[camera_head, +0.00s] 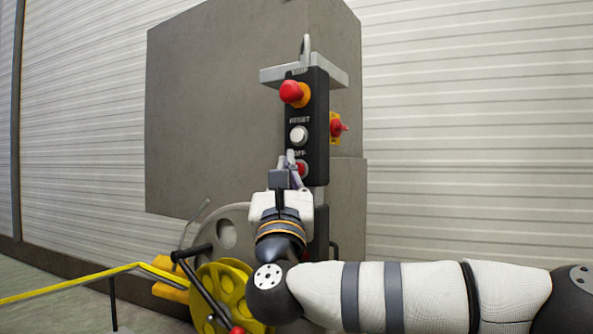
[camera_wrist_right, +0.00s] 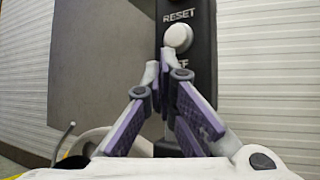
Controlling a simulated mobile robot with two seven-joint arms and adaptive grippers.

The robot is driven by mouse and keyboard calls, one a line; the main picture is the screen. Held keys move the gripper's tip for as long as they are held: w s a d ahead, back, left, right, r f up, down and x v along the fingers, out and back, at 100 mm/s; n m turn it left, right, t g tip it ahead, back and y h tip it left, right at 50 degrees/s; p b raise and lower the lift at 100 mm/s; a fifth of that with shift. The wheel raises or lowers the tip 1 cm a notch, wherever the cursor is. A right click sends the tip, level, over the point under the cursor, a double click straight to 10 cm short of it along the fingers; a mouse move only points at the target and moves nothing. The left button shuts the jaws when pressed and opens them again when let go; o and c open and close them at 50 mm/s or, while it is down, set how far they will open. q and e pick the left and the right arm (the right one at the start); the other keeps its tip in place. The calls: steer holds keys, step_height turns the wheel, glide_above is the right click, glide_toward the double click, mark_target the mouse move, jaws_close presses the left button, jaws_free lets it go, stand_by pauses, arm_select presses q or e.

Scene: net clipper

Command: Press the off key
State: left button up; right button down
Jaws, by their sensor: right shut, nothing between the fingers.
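A black control box (camera_head: 317,110) hangs on the grey cabinet. It has a red mushroom button on an orange base (camera_head: 292,92) at the top, a white button under the word RESET (camera_head: 298,134), and a red off key (camera_head: 302,169) below the word OFF. My right gripper (camera_head: 291,157) is shut and empty, in front of the off key and partly covering it. In the right wrist view its fingertips (camera_wrist_right: 166,60) meet just below the white RESET button (camera_wrist_right: 178,38) and hide most of the OFF label. I cannot tell whether the fingers touch the key. My left gripper is not in view.
A grey cabinet (camera_head: 215,100) stands behind the box. A red switch on a yellow plate (camera_head: 338,127) is on its side. Below are a yellow wheel (camera_head: 222,290), a dark lever (camera_head: 205,290) and a yellow bar (camera_head: 70,284). The corrugated wall (camera_head: 470,120) is clear at right.

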stand_by(0.4)
steer(key=shift+w+d, duration=0.3)
steer(key=shift+w, duration=0.05)
steer(key=shift+w+d+b, duration=0.25)
steer(key=shift+w+b, duration=0.1)
steer(key=shift+b, duration=0.05)
stand_by(0.6)
steer(key=shift+s+a, duration=0.5)
steer(key=shift+s, duration=0.2)
steer(key=shift+s, duration=0.1)
steer(key=shift+s+a+p, duration=0.2)
steer(key=shift+s+a, duration=0.55)
steer(key=shift+s, duration=0.25)
steer(key=shift+s+a+p, duration=0.15)
steer(key=shift+s+a, duration=0.6)
steer(key=shift+s, duration=0.2)
